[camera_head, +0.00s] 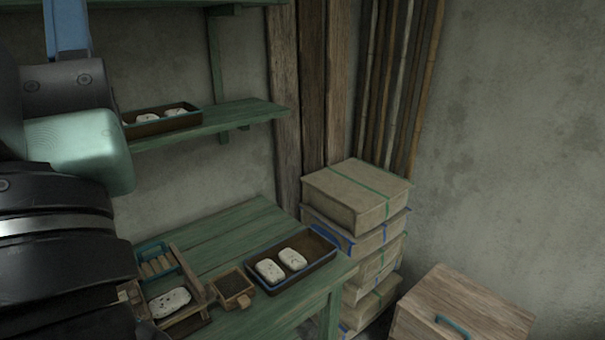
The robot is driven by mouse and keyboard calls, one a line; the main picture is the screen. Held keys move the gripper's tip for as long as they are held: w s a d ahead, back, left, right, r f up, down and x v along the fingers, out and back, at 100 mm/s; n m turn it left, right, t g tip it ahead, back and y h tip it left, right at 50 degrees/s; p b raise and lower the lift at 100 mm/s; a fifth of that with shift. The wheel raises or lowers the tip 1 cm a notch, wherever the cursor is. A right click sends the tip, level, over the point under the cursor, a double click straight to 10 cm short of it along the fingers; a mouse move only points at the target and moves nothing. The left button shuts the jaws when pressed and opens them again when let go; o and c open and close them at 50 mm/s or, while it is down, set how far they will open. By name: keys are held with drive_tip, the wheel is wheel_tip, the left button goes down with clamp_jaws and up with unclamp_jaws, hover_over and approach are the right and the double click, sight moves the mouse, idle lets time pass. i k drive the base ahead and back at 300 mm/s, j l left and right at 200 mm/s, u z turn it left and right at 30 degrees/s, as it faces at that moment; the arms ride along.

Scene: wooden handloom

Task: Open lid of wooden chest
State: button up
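The wooden chest (470,296) stands at the bottom right, cut off by the lower edge of the picture. Its brown plank lid looks closed, and a blue handle (453,326) is on it near the front. The chest's lower body is out of frame. Parts of my own arm fill the left side, well apart from the chest. My gripper's fingers do not show, so I cannot see whether they are open or shut.
Stacked boxes (357,197) stand just left of the chest, against the poles (400,80). A green table (215,233) holds a tray (320,262) with two pale blocks, and smaller boxes. A green shelf (235,114) is above it. Bare wall (510,150) rises behind the chest.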

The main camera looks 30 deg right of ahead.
sight(451, 304)
drive_tip(key=i+l+z, duration=0.1)
drive_tip(key=l+z, duration=0.25)
drive_tip(key=i+l+z, duration=0.15)
drive_tip(key=l+z, duration=0.2)
drive_tip(key=i+l+z, duration=0.2)
drive_tip(key=l+z, duration=0.2)
drive_tip(key=i+l+z, duration=0.2)
drive_tip(key=z, duration=0.15)
drive_tip(key=i+l, duration=0.4)
drive_tip(key=i+l+z, duration=0.1)
drive_tip(key=i+l, duration=0.25)
drive_tip(key=i, duration=0.25)
